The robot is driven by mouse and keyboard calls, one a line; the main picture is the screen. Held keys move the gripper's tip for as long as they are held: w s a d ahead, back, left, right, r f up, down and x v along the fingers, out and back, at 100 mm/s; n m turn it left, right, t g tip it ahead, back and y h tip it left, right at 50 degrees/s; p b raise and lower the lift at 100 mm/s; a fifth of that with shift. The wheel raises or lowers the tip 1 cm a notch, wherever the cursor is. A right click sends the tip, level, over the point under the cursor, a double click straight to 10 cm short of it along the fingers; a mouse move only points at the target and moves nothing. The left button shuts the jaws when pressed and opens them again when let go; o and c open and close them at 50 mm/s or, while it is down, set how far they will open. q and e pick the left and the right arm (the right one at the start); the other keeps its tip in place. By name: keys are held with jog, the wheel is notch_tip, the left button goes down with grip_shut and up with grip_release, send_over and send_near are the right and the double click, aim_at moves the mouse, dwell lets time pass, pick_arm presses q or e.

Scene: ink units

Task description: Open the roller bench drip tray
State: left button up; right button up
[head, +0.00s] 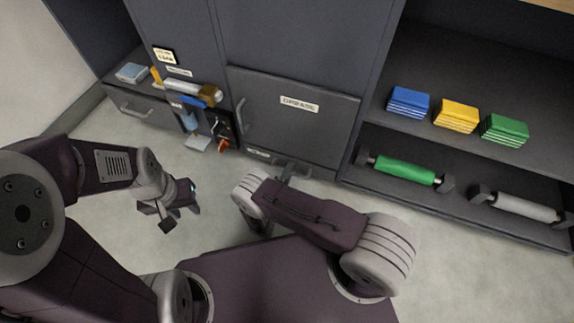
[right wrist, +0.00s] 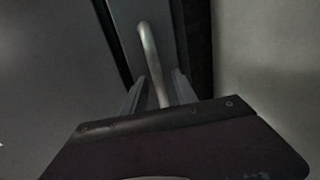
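A low drawer front (head: 258,153) with a small label, too small to read, sits at floor level under a grey cabinet door. My right gripper (head: 292,172) is at this front, partly hidden by its own arm. In the right wrist view, a pale metal bar handle (right wrist: 150,52) runs between the two fingers of my right gripper (right wrist: 158,88). The fingers stand apart with the bar between them; I cannot tell whether they touch it. The drawer looks shut. My left gripper (head: 182,214) is open and empty above the floor on the left.
The cabinet door (head: 290,125) has a label and a vertical handle (head: 241,116). Another drawer (head: 137,112) is at left, beside hanging tools. A shelf at right holds blue, yellow and green blocks, with green (head: 404,170) and grey rollers (head: 526,208) below. The floor in front is clear.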

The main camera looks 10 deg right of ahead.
grip_shut()
dwell(1.4)
